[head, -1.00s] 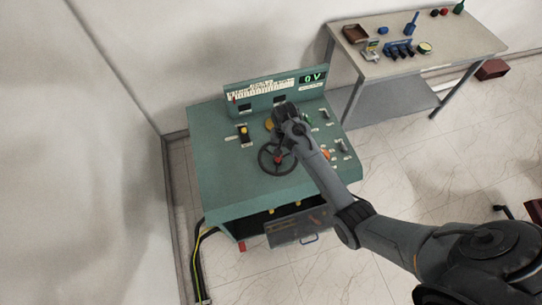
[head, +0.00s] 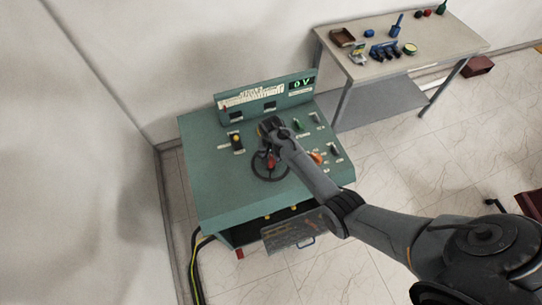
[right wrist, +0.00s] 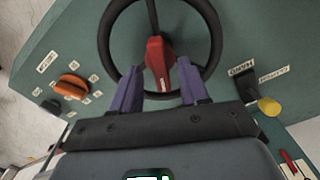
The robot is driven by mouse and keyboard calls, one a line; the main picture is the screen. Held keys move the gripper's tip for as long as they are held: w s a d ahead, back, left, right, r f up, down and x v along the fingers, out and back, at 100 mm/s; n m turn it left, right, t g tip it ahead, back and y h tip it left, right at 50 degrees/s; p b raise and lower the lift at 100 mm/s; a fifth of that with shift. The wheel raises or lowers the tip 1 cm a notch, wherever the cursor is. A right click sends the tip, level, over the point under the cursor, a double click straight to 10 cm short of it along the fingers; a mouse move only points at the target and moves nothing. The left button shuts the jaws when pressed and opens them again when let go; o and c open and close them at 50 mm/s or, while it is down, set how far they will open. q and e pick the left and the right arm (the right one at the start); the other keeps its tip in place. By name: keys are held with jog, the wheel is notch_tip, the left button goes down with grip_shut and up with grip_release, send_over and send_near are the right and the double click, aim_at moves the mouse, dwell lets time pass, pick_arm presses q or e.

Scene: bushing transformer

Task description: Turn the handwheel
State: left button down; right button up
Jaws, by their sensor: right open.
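The black handwheel (head: 257,176) lies on the sloped top of the green console (head: 213,188). In the right wrist view the handwheel (right wrist: 105,50) has a red part (right wrist: 157,62) reaching over its rim on the near side. My right gripper (right wrist: 159,82) is open, with one purple finger on each side of the red part. I cannot tell whether the fingers touch it. In the head view my right gripper (head: 272,152) hides part of the wheel. My left gripper is not in view.
The console display (head: 304,83) reads 0 V. An orange knob (head: 317,158) and a yellow-topped switch (head: 237,141) sit beside the wheel. An open drawer or flap (head: 290,232) hangs at the console front. A workbench (head: 430,62) with tools stands at the back right.

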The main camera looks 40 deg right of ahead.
jog(key=shift+f, duration=0.3)
jog(key=shift+c, duration=0.2)
grip_shut()
